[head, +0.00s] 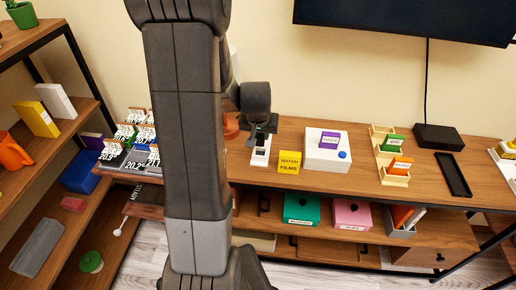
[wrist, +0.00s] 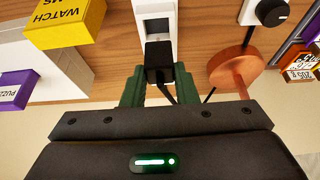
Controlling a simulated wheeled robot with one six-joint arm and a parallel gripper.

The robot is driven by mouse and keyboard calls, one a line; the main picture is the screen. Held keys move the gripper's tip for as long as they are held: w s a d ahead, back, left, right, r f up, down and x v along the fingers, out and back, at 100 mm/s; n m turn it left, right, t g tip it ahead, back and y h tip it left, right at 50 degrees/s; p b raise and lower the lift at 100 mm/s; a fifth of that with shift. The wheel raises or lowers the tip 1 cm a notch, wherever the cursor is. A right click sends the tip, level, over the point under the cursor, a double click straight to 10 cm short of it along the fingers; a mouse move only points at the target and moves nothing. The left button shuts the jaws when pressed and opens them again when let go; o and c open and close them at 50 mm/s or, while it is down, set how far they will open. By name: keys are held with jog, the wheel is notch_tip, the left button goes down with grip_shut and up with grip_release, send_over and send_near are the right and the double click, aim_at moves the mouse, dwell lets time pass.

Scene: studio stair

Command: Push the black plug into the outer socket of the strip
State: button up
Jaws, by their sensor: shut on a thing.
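The black plug (wrist: 158,62) is between the two green fingers of my gripper (wrist: 158,78), which is shut on it. A dark cable runs from the plug, beside the right finger. The white strip (wrist: 141,14) lies on the wooden top just beyond the plug, with a grey socket face (wrist: 157,27) showing. The plug overlaps the strip's near end in the wrist view; I cannot tell whether it is in the outer socket, which it hides. In the head view my gripper (head: 263,131) is over the far end of the strip (head: 260,157).
The yellow box (head: 289,162) and the white box (head: 327,158) stand right of the strip. In the wrist view an orange round object (wrist: 232,70) and a white piece with a black knob (wrist: 271,12) are to the right. Card stands (head: 131,140) are further left.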

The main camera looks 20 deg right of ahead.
aim_at(259, 142)
jog(key=shift+s+f, duration=0.15)
jog(key=shift+f, duration=0.5)
notch_tip(259, 142, down, 3)
jog(key=shift+a+f, duration=0.1)
jog(key=shift+f, duration=0.1)
jog(key=o, duration=1)
jog(key=v, duration=1.2)
